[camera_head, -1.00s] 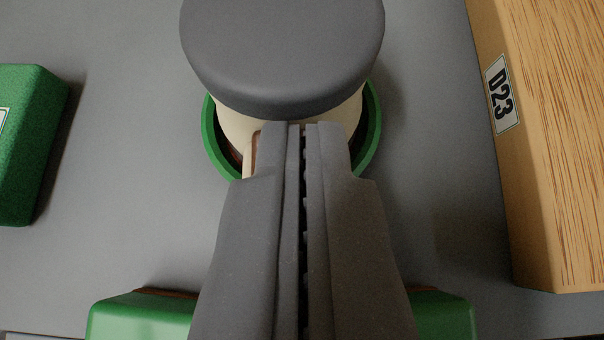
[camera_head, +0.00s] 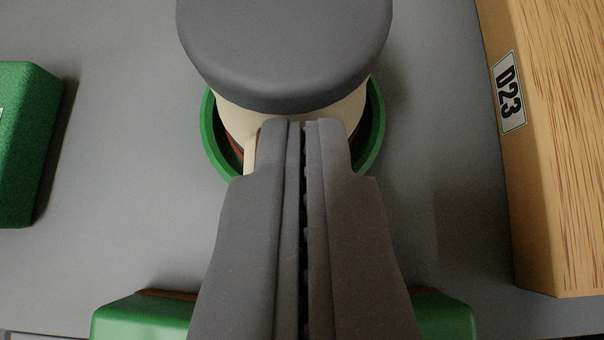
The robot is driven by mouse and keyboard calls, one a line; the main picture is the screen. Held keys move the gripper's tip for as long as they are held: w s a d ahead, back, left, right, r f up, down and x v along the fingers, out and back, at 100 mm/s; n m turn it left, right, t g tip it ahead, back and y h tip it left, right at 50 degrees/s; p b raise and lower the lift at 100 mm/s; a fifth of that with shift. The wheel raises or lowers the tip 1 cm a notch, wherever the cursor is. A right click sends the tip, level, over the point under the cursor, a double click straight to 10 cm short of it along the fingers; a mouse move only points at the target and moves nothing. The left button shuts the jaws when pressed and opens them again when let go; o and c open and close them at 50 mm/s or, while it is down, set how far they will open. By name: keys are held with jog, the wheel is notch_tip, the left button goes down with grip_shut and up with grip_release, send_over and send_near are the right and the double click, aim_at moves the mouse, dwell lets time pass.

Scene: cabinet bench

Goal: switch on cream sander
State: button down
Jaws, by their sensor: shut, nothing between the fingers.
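The cream sander (camera_head: 235,119) stands at the top centre, with a dark grey rounded cap (camera_head: 285,50) over its cream body. It sits inside a green ring-shaped holder (camera_head: 209,140). My gripper (camera_head: 303,125) is shut and empty. Its fingertips are at the near side of the cream body, just below the cap, and overlap it in the picture. I cannot tell whether they touch it. A small part of the near side shows left of the fingers. The fingers hide the rest of that side, and no switch can be made out.
A wooden block labelled D23 (camera_head: 560,150) stands at the right. A green block (camera_head: 27,140) is at the left edge. Another green object (camera_head: 145,315) lies at the bottom, partly behind my gripper. Grey surface between them is clear.

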jog(key=shift+w+r, duration=0.25)
jog(key=shift+w, duration=0.2)
jog(key=shift+f, duration=0.1)
jog(key=shift+w+r, duration=0.15)
jog(key=shift+r, duration=0.4)
notch_tip(320, 180, up, 4)
jog(key=shift+f+p, duration=0.1)
jog(key=shift+p, duration=0.55)
jog(key=w+r+v, duration=0.1)
jog(key=v, duration=0.8)
jog(key=shift+r, duration=0.3)
jog(key=shift+w, duration=0.1)
